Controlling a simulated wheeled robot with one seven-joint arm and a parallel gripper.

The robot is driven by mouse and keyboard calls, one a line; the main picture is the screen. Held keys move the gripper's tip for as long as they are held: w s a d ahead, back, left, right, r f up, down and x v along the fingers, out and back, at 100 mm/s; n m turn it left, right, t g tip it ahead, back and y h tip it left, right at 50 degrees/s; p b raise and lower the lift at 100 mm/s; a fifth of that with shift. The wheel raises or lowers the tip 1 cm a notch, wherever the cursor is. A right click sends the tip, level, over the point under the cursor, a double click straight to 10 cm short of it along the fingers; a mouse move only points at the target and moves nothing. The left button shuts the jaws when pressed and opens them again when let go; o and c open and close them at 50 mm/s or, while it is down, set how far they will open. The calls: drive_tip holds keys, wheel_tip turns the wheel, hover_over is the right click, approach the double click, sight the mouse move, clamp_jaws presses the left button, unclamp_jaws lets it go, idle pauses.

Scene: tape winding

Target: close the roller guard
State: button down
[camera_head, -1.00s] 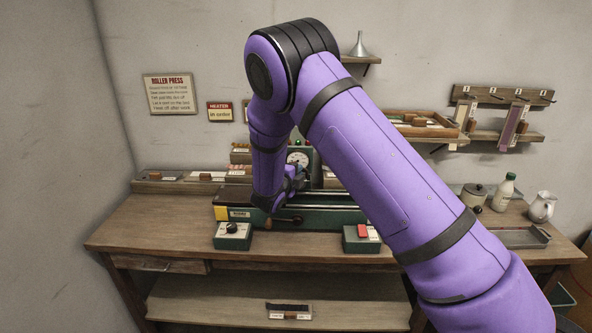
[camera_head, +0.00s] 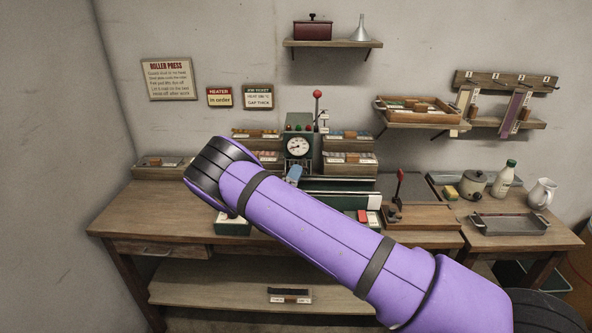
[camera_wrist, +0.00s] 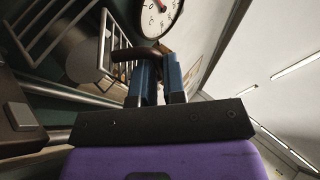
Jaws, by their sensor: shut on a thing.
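The roller press stands at the back of the bench with a green bed (camera_head: 345,184) and a round white gauge (camera_head: 298,146). In the wrist view the roller guard (camera_wrist: 52,40) shows as a frame of thin metal bars at upper left. Its dark curved handle (camera_wrist: 130,53) lies at the fingertips. My gripper (camera_wrist: 158,66) has blue fingers and is shut on the handle. Only a blue part (camera_head: 294,173) shows past the arm. The guard cannot be made out there.
A red-knobbed lever (camera_head: 399,186) on a wooden base stands right of the press. A metal tray (camera_head: 510,224), pot, bottle and jug stand on the right. Sample racks flank the gauge.

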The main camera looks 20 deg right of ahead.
drive_tip(key=shift+w+f+m+h, duration=0.1)
drive_tip(key=shift+f+m+h, duration=0.2)
drive_tip(key=shift+m+h, duration=0.6)
drive_tip(key=c, duration=1.5)
unclamp_jaws()
drive_tip(key=shift+o, duration=0.2)
drive_tip(key=shift+f, duration=0.1)
drive_tip(key=s+a+f, duration=0.2)
drive_tip(key=s+a, duration=1.1)
drive_tip(key=a, duration=0.4)
drive_tip(key=shift+s, duration=0.4)
drive_tip(key=shift+a, duration=0.1)
